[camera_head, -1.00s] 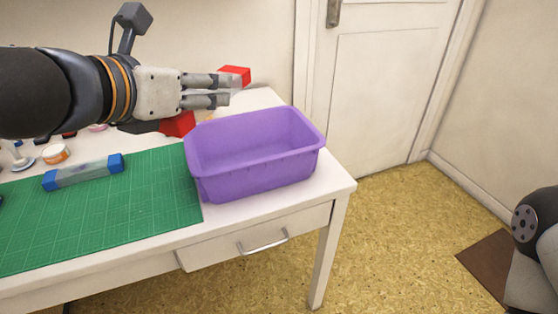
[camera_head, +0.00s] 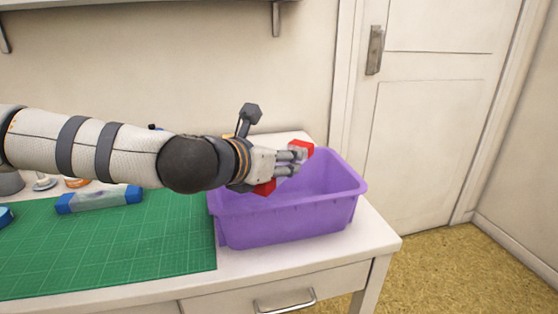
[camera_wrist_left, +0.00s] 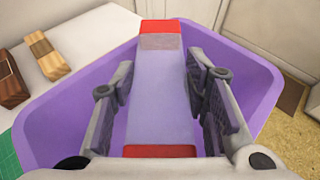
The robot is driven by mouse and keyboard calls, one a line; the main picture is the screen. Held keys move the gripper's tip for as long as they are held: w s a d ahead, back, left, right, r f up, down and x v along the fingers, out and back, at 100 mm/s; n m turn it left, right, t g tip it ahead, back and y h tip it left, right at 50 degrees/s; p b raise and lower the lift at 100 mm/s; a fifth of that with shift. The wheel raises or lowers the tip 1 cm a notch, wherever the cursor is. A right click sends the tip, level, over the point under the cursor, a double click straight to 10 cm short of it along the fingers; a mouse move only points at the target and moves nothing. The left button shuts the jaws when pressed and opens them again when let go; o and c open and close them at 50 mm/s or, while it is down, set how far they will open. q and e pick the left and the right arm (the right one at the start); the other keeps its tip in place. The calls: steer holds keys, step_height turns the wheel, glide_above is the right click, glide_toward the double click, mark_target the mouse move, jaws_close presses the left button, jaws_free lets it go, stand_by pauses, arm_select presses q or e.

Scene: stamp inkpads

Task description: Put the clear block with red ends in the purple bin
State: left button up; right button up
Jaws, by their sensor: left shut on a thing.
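The clear block with red ends (camera_wrist_left: 162,95) is between the fingers of my left gripper (camera_head: 303,161), which is shut on it. One red end shows beyond the fingers and the other beside the palm in the head view. In the left wrist view the block lies lengthwise between the finger pads of the gripper (camera_wrist_left: 163,95), with the purple bin below it. The purple bin (camera_head: 290,222) stands at the right end of the table. The gripper and block are over the bin's opening. My right gripper is not in view.
A green cutting mat (camera_head: 110,245) covers the table left of the bin. A clear block with blue ends (camera_head: 98,199) lies on the mat. Wooden stamps (camera_wrist_left: 46,55) lie on the white table beside the bin. A door (camera_head: 435,110) is behind at the right.

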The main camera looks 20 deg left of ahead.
arm_select(q)
steer(key=shift+r, duration=0.1)
steer(key=shift+f+b, duration=0.35)
steer(key=shift+f, duration=0.35)
steer(key=o, duration=1.4)
